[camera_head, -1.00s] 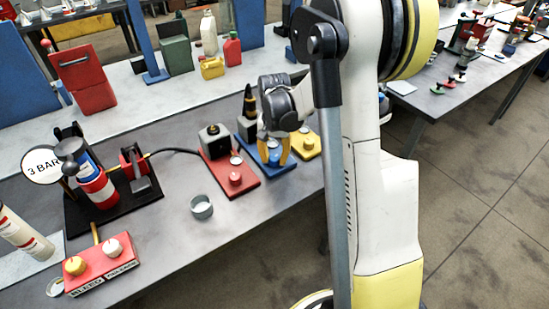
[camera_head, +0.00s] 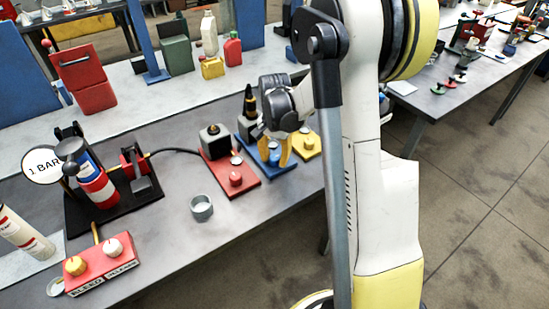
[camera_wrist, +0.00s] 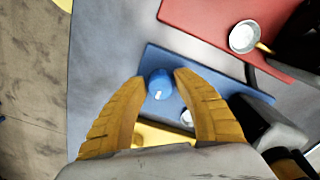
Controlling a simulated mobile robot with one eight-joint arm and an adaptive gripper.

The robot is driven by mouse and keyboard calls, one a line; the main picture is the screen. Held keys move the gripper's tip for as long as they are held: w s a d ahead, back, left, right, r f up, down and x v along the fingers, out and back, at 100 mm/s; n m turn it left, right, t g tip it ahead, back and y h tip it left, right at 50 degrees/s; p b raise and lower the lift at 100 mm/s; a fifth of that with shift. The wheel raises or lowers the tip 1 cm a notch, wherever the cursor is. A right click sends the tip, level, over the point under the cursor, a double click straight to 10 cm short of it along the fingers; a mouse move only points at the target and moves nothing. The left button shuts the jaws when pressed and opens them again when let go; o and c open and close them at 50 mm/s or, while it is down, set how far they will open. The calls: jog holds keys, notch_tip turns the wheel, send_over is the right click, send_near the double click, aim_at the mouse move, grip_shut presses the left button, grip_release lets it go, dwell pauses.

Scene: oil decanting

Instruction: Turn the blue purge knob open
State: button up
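The blue purge knob (camera_wrist: 158,84) is round, with a small white mark on its top. It stands on the blue base plate (camera_wrist: 210,68). My gripper (camera_wrist: 160,77) reaches down over it with one yellow finger on each side. The fingertips sit close against the knob's sides, and no clear gap shows. In the head view the blue knob (camera_head: 274,157) shows between the yellow fingers (camera_head: 274,152). The round gauge sign (camera_head: 43,164) at the left reads "1 BAR".
A red plate (camera_head: 247,184) with a red knob (camera_head: 236,179) is left of the blue plate, and a yellow plate (camera_head: 308,151) is right of it. A grey cup (camera_head: 202,208) stands in front. A red bleed box (camera_head: 98,264) is at the front left.

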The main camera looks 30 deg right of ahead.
aim_at(274, 159)
jog(key=shift+o, duration=1.2)
notch_tip(274, 159, up, 12)
jog(key=s+a+r+n+t, duration=0.2)
jog(key=s+a+n+t, duration=0.1)
jog(key=s+a+n, duration=0.2)
jog(key=s+a+r+n+t, duration=0.3)
jog(key=s+a+n, duration=0.3)
jog(key=s+a, duration=0.4)
jog(key=s+t, duration=0.1)
jog(key=s, duration=0.1)
jog(key=shift+s, duration=0.3)
